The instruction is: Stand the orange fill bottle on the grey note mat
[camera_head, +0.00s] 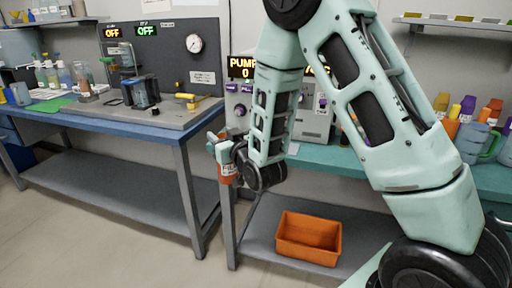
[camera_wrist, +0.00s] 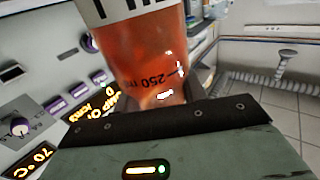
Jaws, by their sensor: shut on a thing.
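The orange fill bottle (camera_wrist: 150,62) fills the top middle of the wrist view, with a white, dark-striped band and a "250" marking. My gripper (camera_head: 222,150) is shut on it and holds it in the air at the front of the teal bench. In the head view the bottle's orange body (camera_head: 228,174) shows just below the jaws, partly covered by them. It looks roughly upright there. I cannot pick out the grey note mat for sure in either view; my arm hides part of the teal bench.
A blue bench (camera_head: 75,120) at left carries a grey-based apparatus (camera_head: 175,112), a green mat (camera_head: 52,105) and several bottles. A purple-knobbed pump panel (camera_head: 312,120) stands behind my gripper. Several cups and bottles crowd the teal bench's right. An orange bin (camera_head: 308,240) sits on the lower shelf.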

